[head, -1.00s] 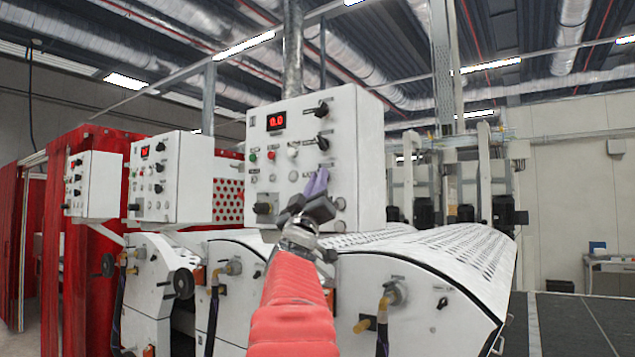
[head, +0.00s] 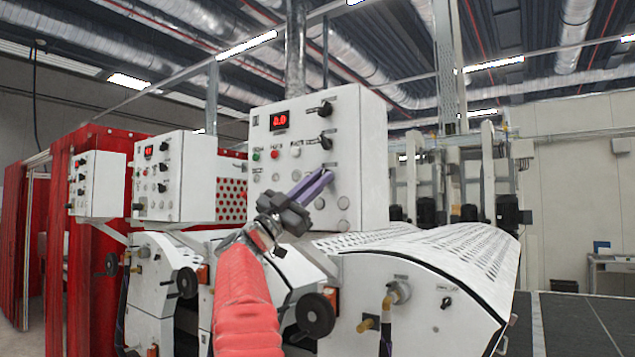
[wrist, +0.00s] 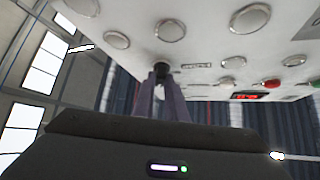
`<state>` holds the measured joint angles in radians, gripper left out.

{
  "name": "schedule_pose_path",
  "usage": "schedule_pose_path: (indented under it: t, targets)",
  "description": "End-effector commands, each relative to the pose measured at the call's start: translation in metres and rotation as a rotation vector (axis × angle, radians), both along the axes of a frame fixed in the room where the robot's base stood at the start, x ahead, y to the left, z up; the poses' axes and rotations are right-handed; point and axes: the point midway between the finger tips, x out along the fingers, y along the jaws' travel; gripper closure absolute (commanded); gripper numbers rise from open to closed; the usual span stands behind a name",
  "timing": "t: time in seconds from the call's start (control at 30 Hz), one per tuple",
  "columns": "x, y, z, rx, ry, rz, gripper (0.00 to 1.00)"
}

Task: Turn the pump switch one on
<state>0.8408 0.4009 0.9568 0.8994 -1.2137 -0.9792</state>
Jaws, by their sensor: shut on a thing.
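The nearest white control box (head: 350,110) has a column of black rotary switches on its right side. Two of them, an upper (head: 325,108) and a lower one (head: 325,141), show clear of my gripper. My gripper (head: 328,175) reaches up from the lower left, its purple fingers against the panel below these two. In the wrist view my gripper (wrist: 161,78) is shut on a small black switch (wrist: 162,68) on the panel face. The fingers hide most of this switch. Its label and setting are too small to read.
The box also has a red display (head: 279,121), green (head: 256,155), red (head: 275,154) and white buttons, and several round blank caps. A perforated white cover (head: 440,245) and a black handwheel (head: 316,315) lie below. More control boxes (head: 172,175) stand left.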

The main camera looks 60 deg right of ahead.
Motion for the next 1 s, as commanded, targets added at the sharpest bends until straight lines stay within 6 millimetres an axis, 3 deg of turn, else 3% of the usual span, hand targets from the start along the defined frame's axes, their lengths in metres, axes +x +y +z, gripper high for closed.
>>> schedule_pose_path:
  t: [0.8,0.83,1.0]
  targets:
    - [0.0022,-0.0019,-0.0012,-0.015,-0.108,0.003,1.00]
    - [0.0022,-0.0019,-0.0012,-0.015,-0.108,0.003,0.87]
    - [0.0015,-0.0015,-0.0006,-0.016,-0.108,0.002,0.75]
